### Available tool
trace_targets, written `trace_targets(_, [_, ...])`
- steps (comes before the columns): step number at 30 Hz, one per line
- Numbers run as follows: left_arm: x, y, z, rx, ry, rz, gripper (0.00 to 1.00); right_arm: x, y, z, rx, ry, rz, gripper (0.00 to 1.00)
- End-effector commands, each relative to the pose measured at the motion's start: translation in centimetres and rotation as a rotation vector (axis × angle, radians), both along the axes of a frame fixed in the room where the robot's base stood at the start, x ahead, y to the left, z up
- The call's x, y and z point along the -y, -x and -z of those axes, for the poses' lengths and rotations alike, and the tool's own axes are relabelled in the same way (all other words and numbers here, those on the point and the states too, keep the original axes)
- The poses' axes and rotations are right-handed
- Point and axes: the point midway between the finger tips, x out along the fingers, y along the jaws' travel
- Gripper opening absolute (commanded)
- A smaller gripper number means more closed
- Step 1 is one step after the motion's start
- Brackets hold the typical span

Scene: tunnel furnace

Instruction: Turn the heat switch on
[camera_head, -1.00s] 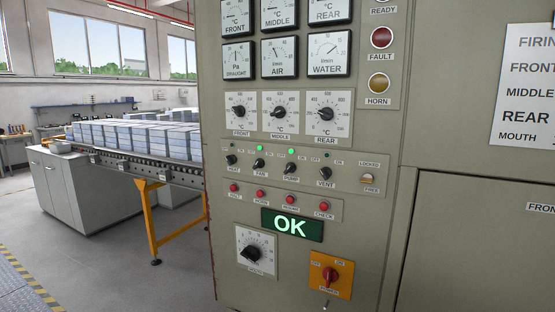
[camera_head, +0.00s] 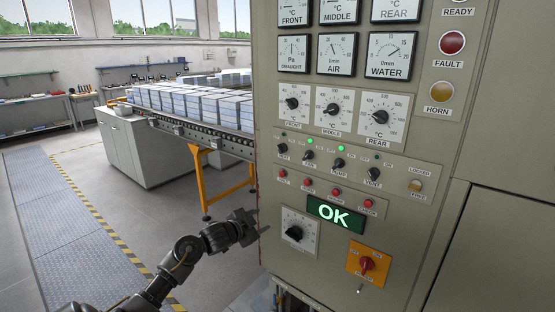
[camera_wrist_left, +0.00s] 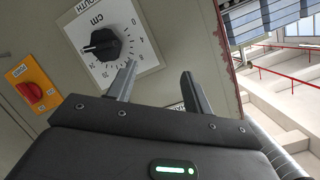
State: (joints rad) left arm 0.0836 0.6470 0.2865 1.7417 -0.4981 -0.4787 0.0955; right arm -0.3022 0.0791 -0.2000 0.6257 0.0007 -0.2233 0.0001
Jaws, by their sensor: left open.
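The heat switch (camera_head: 282,149) is the small black knob at the left end of the row of four switches on the grey panel. The lamp (camera_head: 284,135) above it is dark. The fan switch (camera_head: 308,155) and pump switch (camera_head: 338,163) have green lamps lit; the vent switch (camera_head: 374,174) lamp is dark. My left gripper (camera_head: 262,222) is open and empty at the panel's left edge, below the heat switch and left of the cm dial. In the left wrist view the open fingers (camera_wrist_left: 158,75) point toward the panel edge beside that dial (camera_wrist_left: 100,45). My right gripper is out of view.
The cm dial (camera_head: 294,234), the red push buttons (camera_head: 308,182), the green OK display (camera_head: 336,213) and the red rotary power switch (camera_head: 367,263) are close by. A conveyor (camera_head: 215,137) with stacked blocks stands behind on the left. The floor between is clear.

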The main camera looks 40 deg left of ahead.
Motion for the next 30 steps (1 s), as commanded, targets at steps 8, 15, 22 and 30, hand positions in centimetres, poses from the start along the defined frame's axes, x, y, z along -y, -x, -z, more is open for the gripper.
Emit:
trace_targets(8, [1.2, 1.5, -20.5, 0.23, -0.249, 0.072, 0.51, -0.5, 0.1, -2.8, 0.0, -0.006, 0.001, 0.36])
trace_targets(15, [1.8, 2.3, -23.5, 0.269, -0.299, 0.081, 0.51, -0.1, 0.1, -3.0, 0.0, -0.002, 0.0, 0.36])
trace_targets(22, [1.7, 0.4, -23.7, 0.27, -0.292, 0.08, 0.51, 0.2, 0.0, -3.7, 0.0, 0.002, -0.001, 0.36])
trace_targets(30, [1.6, -4.7, -23.7, 0.268, -0.291, 0.08, 0.51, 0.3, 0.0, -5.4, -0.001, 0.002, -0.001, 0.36])
